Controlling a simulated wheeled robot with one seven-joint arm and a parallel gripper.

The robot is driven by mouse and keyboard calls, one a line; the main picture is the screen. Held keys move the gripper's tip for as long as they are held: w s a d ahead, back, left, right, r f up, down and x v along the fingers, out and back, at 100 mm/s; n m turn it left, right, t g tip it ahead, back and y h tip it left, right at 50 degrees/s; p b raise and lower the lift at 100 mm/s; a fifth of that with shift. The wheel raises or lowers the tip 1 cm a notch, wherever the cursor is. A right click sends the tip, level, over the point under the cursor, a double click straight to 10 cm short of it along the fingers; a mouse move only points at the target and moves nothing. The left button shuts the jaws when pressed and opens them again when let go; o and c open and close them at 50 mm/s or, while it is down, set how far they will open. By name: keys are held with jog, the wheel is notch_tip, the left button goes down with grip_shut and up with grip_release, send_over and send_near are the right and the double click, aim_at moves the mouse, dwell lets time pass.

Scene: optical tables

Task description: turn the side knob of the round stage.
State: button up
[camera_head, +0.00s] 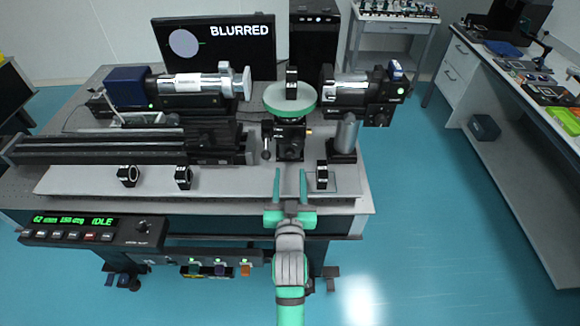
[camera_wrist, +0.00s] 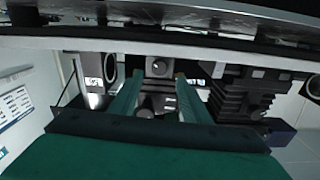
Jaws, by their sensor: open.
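The round stage (camera_head: 272,97) is a pale green disc on a black mount (camera_head: 291,140) near the middle of the table in the head view. A small dark side knob (camera_head: 265,155) sticks out at the lower left of the mount. My gripper (camera_head: 290,171) is open and empty, in front of the mount and apart from it. Its two green fingers point toward the mount, with the knob a little beyond and left of the left finger. In the wrist view my gripper (camera_wrist: 159,77) has dark blocks between its fingers; I cannot tell which part is the knob.
A lens holder (camera_head: 322,176) stands close to the right of my fingers. Two more holders (camera_head: 128,175) (camera_head: 183,177) stand at the left. Silver cylinders (camera_head: 205,83) (camera_head: 348,88) flank the stage. A post (camera_head: 346,135) stands to its right. The screen (camera_head: 213,50) reads BLURRED.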

aim_at(290, 156)
jog(key=shift+s, duration=2.2)
jog(key=shift+w+r+n, duration=0.15)
jog(key=shift+w+n, duration=0.2)
jog(key=shift+n, duration=0.15)
jog(key=w, duration=1)
jog(key=shift+w+a, duration=0.1)
jog(key=shift+w, duration=0.1)
jog(key=c, duration=1)
jog(key=shift+d, duration=0.2)
jog(key=shift+c, duration=0.2)
